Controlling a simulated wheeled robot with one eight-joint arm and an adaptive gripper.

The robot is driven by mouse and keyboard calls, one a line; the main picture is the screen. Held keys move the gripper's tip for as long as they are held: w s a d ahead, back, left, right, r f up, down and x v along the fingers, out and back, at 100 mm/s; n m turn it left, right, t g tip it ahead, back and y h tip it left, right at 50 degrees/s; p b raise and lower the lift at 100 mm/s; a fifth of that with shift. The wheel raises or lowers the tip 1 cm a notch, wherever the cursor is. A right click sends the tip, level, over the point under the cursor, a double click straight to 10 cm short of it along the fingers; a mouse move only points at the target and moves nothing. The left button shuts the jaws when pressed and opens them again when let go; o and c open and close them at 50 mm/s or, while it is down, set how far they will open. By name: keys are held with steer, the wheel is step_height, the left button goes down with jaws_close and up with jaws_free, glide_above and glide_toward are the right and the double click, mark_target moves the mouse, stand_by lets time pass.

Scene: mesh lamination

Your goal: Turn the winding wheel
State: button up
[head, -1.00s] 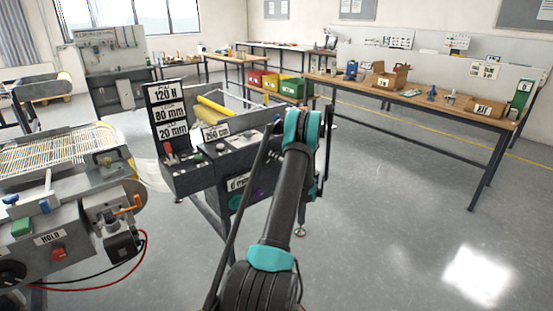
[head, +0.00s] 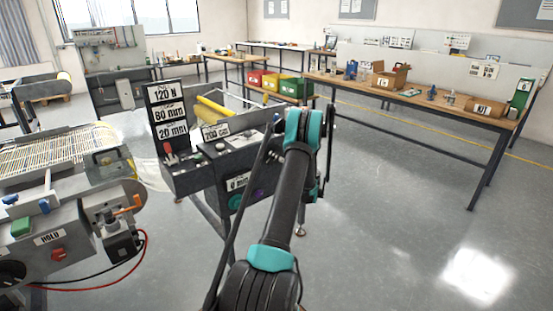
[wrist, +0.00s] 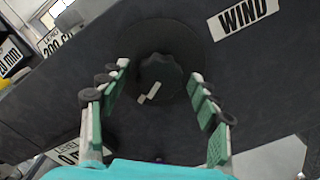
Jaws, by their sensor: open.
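The winding wheel (wrist: 192,47) shows in the wrist view as a dark round disc with a lobed black knob (wrist: 162,75) at its middle. A small pale mark lies on the knob's lower edge. A white WIND label (wrist: 243,18) sits to its upper right. My gripper (wrist: 159,70) is open, with its green-padded fingers on either side of the knob. A gap shows between the knob and each finger, and nothing is held. In the head view my arm hides the gripper and the wheel.
In the head view a dark control panel (head: 192,178) with number plates stands left of my arm. A machine with a mesh belt (head: 45,152) and a HOLD label is at the left. A long workbench (head: 420,96) stands at right. The floor at right is clear.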

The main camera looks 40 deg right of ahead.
steer(key=s, duration=1.1)
steer(key=shift+d, duration=0.45)
steer(key=w+a+r+n+g+y, duration=0.25)
steer(key=a+n, duration=0.45)
steer(key=a, duration=0.5)
steer(key=w+a+r+n+g+y, duration=0.15)
steer(key=a+r+n+g, duration=0.35)
steer(key=a, duration=0.7)
steer(key=s+a+n+g, duration=0.1)
steer(key=s+a+n, duration=0.2)
steer(key=a+n, duration=0.45)
steer(key=s+a+n+g, duration=0.1)
steer(key=s+a+n, duration=0.35)
steer(key=a, duration=0.55)
steer(key=s+a+f+n+g+h, duration=0.1)
steer(key=s+a+n+g+h, duration=0.1)
steer(key=s+a+n, duration=0.3)
steer(key=s+a+f+n+g+h, duration=0.2)
steer(key=s+a+n, duration=0.3)
steer(key=s+n, duration=0.9)
steer(key=s+h, duration=0.1)
steer(key=s, duration=0.4)
steer(key=shift+s+f+n, duration=0.2)
steer(key=shift+s+n, duration=0.1)
steer(key=shift+s, duration=0.05)
